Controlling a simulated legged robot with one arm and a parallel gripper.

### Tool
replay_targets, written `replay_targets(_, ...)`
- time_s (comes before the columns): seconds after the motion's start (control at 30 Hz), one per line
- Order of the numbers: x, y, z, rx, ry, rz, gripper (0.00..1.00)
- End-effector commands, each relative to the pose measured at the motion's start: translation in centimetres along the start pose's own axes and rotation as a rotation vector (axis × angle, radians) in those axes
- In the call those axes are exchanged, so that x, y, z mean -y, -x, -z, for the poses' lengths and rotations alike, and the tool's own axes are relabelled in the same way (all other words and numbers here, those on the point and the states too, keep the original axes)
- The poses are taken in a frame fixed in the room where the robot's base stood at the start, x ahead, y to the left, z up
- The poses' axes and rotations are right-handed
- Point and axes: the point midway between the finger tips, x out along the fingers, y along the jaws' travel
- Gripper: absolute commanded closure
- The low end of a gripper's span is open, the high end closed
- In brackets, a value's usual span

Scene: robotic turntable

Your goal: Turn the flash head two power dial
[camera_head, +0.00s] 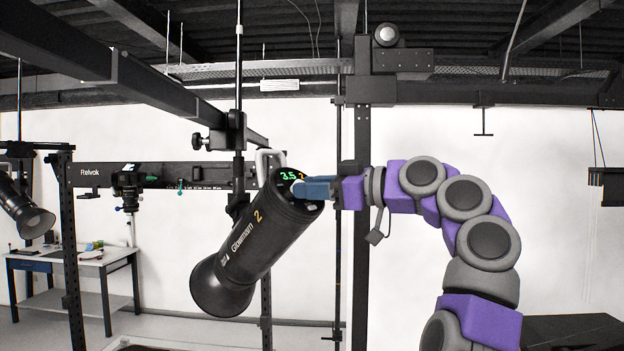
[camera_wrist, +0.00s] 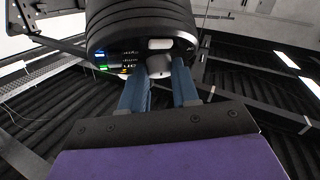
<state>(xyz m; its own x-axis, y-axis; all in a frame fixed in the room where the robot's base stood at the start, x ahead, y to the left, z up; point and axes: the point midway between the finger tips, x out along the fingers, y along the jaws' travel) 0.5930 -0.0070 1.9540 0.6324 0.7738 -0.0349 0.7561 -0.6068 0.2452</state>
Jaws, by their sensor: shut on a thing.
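The flash head two (camera_head: 248,243) is a black cylinder marked with an orange 2. It hangs tilted, its wide end down to the left and its control panel up to the right. A green 3.5 glows on its display (camera_head: 290,175). My gripper (camera_head: 310,189) reaches the panel from the right with blue fingers. The dial is hidden behind the fingers in the head view.
A black post (camera_head: 360,130) stands just behind my wrist, and a dark beam (camera_head: 130,75) runs above the flash head. Another flash head (camera_head: 25,208) hangs at far left. A worktable (camera_head: 85,260) stands at left.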

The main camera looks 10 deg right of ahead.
Motion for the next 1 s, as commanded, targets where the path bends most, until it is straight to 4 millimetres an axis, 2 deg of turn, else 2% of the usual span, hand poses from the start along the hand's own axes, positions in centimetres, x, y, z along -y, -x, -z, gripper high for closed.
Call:
replay_targets(0.67,-0.18,0.08,0.07,-0.002,0.041,0.035,1.0)
replay_targets(0.7,-0.18,0.08,0.07,-0.002,0.041,0.035,0.67)
replay_targets(0.93,-0.15,0.07,0.04,-0.001,0.04,0.036,0.45)
replay_targets(1.0,-0.15,0.06,0.04,-0.001,0.04,0.036,0.44)
